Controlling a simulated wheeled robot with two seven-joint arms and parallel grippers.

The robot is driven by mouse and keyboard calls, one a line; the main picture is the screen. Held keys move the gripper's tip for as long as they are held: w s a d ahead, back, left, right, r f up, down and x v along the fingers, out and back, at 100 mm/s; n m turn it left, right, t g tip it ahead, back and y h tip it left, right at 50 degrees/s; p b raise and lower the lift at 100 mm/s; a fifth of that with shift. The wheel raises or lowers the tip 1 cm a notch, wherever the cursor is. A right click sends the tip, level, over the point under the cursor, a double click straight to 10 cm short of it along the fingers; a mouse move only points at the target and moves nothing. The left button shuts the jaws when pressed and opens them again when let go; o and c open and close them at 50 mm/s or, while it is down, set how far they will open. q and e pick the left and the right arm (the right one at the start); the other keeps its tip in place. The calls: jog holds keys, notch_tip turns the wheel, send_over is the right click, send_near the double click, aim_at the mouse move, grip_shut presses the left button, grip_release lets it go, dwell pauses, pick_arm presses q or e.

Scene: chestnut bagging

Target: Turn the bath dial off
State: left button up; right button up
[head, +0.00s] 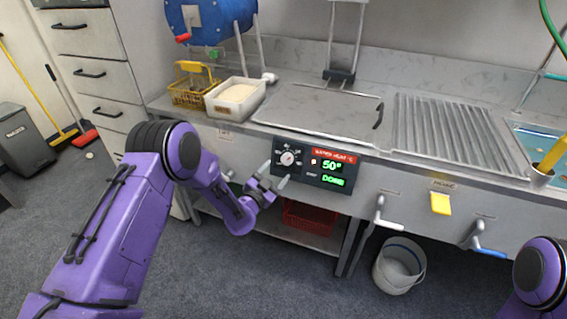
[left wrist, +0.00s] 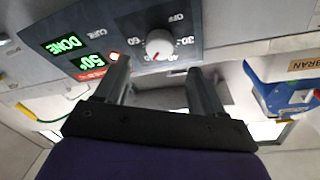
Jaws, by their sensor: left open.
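The bath dial (head: 287,158) is a round pale knob on a dark control panel (head: 327,180) on the counter's front. The panel's green readouts show 50° and DONE. In the left wrist view the dial (left wrist: 159,45) appears upside down, with a red mark on its rim pointing away from the OFF label, toward the numbers. My left gripper (head: 275,174) is open and empty just in front of the dial. In the left wrist view its two fingers (left wrist: 158,66) stand apart, with the dial seen beyond the gap, apparently untouched. My right gripper is out of view.
On the counter are a lidded bath (head: 318,115), a white tray of pale material (head: 236,97), a yellow basket (head: 190,90) and a ribbed draining area (head: 450,130). Levers (head: 379,218) stick out below the counter front. A white bucket (head: 398,266) stands on the floor.

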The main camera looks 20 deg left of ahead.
aim_at(286, 161)
pick_arm(q)
jog(key=w, duration=0.6)
jog(key=shift+d, duration=0.4)
jog(key=c, duration=1.1)
jog(key=shift+o, duration=0.2)
jog(key=shift+f, duration=0.1)
jog(key=shift+n, duration=0.4)
